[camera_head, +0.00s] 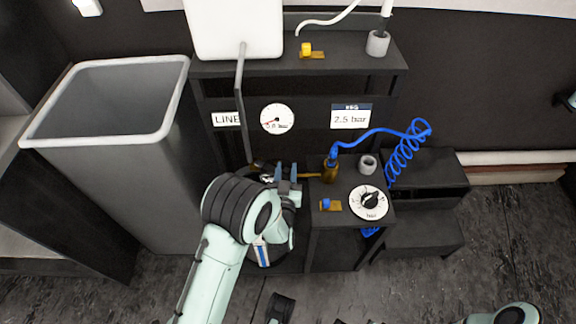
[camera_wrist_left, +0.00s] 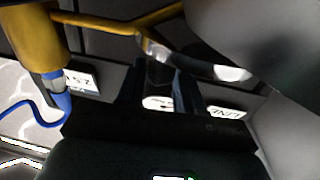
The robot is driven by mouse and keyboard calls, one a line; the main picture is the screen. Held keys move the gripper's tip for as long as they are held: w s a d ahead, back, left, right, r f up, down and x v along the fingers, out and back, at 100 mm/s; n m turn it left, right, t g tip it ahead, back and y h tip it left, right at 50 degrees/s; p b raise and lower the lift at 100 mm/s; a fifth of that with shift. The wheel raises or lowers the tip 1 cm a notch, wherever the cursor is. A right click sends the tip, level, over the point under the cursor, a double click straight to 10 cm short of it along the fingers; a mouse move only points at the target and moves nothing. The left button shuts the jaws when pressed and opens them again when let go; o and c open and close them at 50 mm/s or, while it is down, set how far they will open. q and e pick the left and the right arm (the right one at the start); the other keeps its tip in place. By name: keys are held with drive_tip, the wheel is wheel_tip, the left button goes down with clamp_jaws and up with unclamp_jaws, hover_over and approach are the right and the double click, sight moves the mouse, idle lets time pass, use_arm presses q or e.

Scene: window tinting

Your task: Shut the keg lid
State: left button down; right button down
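In the head view my left gripper (camera_head: 287,172) is at the dark stand, pointing away from me. Its two fingers are apart with a gap between them. In the left wrist view the fingers (camera_wrist_left: 160,92) are also apart, with nothing clearly held between them. A small metallic part (camera_head: 267,179) lies just left of the fingers; a shiny metal piece (camera_wrist_left: 228,73) shows in the wrist view. I cannot tell if either is the keg lid. A pale body with a blue stripe (camera_head: 262,252), possibly the keg, is mostly hidden by my left arm.
A large grey bin (camera_head: 165,180) stands left of the stand. A brass fitting (camera_head: 330,172) with a blue coiled hose (camera_head: 405,150) and a round dial (camera_head: 368,203) are right of the gripper. A pressure gauge (camera_head: 277,119) is behind it. A thin pole (camera_head: 239,110) rises behind left.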

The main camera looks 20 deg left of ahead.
use_arm(q)
drive_tip(key=shift+s+a, duration=0.25)
drive_tip(key=shift+s, duration=0.4)
drive_tip(key=shift+s+a, duration=0.2)
drive_tip(key=shift+s, duration=0.45)
drive_tip(key=shift+s+a, duration=0.35)
drive_tip(key=shift+s, duration=0.05)
drive_tip(key=c, duration=0.9)
unclamp_jaws()
drive_tip(key=shift+a, duration=0.15)
drive_tip(key=shift+d, duration=0.2)
